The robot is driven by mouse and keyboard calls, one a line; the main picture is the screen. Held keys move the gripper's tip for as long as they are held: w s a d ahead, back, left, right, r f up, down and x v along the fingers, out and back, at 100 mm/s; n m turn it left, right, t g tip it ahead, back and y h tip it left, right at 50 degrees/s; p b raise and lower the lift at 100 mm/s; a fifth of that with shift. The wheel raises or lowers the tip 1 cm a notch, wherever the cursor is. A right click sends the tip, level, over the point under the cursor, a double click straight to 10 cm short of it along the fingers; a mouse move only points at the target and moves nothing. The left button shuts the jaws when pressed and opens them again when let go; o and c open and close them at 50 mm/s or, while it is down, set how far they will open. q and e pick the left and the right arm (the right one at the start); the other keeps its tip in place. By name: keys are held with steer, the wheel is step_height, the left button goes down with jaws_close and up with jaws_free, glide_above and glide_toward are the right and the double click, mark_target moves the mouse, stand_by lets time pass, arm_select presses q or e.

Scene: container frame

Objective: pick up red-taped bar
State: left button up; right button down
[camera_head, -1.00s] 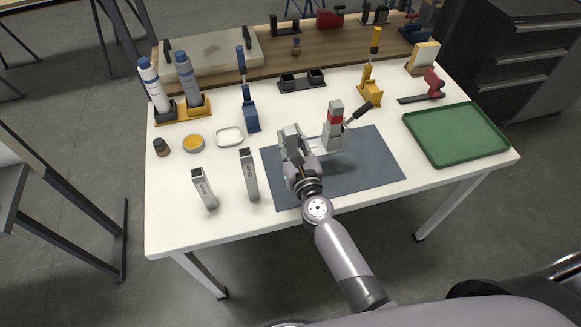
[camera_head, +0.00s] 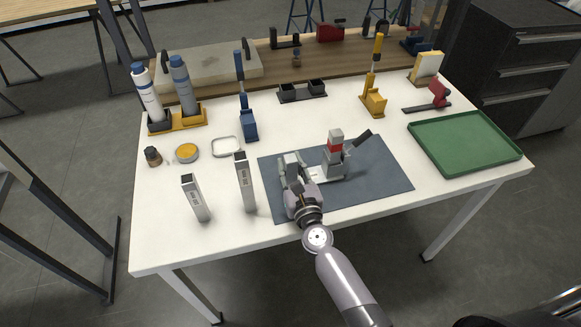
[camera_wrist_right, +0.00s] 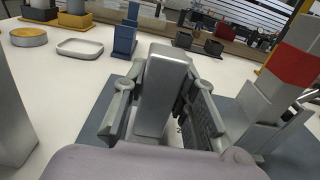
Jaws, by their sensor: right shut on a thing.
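The red-taped bar (camera_head: 334,158) is grey and upright, with a red band near its top, over the dark mat (camera_head: 390,180). It also stands at the right of the right wrist view (camera_wrist_right: 290,70). A dark-handled lever (camera_head: 357,140) is beside it. My right gripper (camera_head: 297,172) is left of the band, shut on a plain grey block (camera_wrist_right: 165,95). A pale strip (camera_head: 314,174) shows between block and taped bar; they look joined, but the link is partly hidden. I cannot tell whether they touch the mat. My left gripper is not in view.
Two grey labelled bars (camera_head: 195,200) (camera_head: 245,183) stand left of the mat. A green tray (camera_head: 463,163) is at the right. Bottles in a yellow holder (camera_head: 180,121), a blue stand (camera_head: 249,127) and a yellow stand (camera_head: 374,103) are behind. The front table edge is clear.

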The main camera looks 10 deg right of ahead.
steer(key=c, duration=1.7)
jaws_free()
steer(key=shift+f, duration=0.15)
steer(key=o, duration=0.4)
